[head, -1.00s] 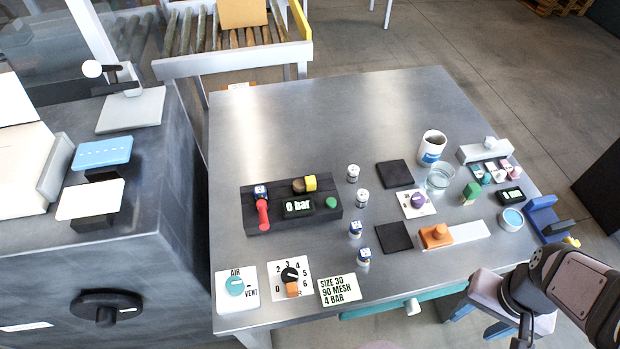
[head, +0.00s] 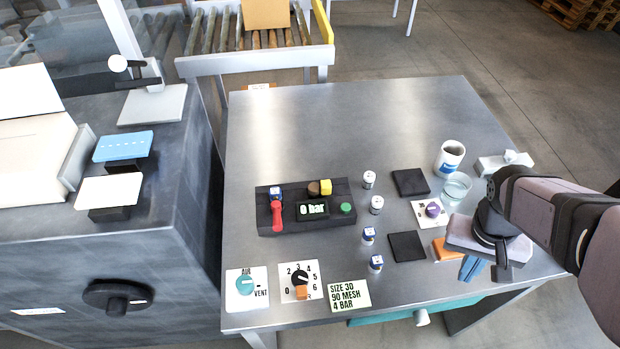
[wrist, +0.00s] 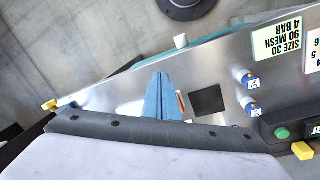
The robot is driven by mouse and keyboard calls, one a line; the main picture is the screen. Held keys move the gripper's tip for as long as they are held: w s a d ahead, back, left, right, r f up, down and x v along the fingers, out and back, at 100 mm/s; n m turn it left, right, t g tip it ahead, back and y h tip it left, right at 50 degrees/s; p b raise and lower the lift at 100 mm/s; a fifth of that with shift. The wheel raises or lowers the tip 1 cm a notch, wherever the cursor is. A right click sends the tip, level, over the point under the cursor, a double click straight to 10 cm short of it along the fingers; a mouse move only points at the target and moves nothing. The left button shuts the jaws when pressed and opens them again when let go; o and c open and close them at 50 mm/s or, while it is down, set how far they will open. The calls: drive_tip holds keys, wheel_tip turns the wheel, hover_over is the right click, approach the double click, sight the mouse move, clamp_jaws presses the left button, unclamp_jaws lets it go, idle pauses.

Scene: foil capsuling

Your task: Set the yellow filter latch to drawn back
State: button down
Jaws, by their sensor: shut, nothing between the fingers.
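The yellow latch (head: 326,186) sits at the back of a black block (head: 268,217), beside a brown round part (head: 314,188). It also shows in the wrist view at the lower right edge (wrist: 302,151). Whether it stands drawn back or forward I cannot tell. My gripper (head: 470,270) is over the right side of the table, well to the right of the block. Its blue fingers (wrist: 160,82) are shut with nothing between them.
The block also bears a red lever (head: 277,215), a "0 bar" display (head: 313,209) and a green button (head: 347,208). Small jars, including one (head: 376,205), stand right of it. A mug (head: 449,158) and glass (head: 456,187) stand near my arm. The table's back is clear.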

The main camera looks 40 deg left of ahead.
drive_tip(key=w+a+r+n+t+h, duration=0.1)
drive_tip(key=a+r+n+t, duration=0.1)
drive_tip(key=a, duration=0.9)
drive_tip(key=w+a+r+n+t, duration=0.1)
drive_tip(key=a+r, duration=0.1)
drive_tip(key=a, duration=1)
drive_tip(key=s+a+r+n+t+y, duration=0.1)
drive_tip(key=s+a+r+t, duration=0.1)
drive_tip(key=s+a, duration=0.4)
drive_tip(key=s+a+r+n+t, duration=0.1)
drive_tip(key=s+a, duration=0.5)
drive_tip(key=a, duration=0.6)
drive_tip(key=shift+a+r+t+y, duration=0.15)
drive_tip(key=shift+r+t+y, duration=0.25)
drive_tip(key=shift+r, duration=0.2)
drive_tip(key=shift+w+f, duration=0.1)
drive_tip(key=shift+w, duration=0.05)
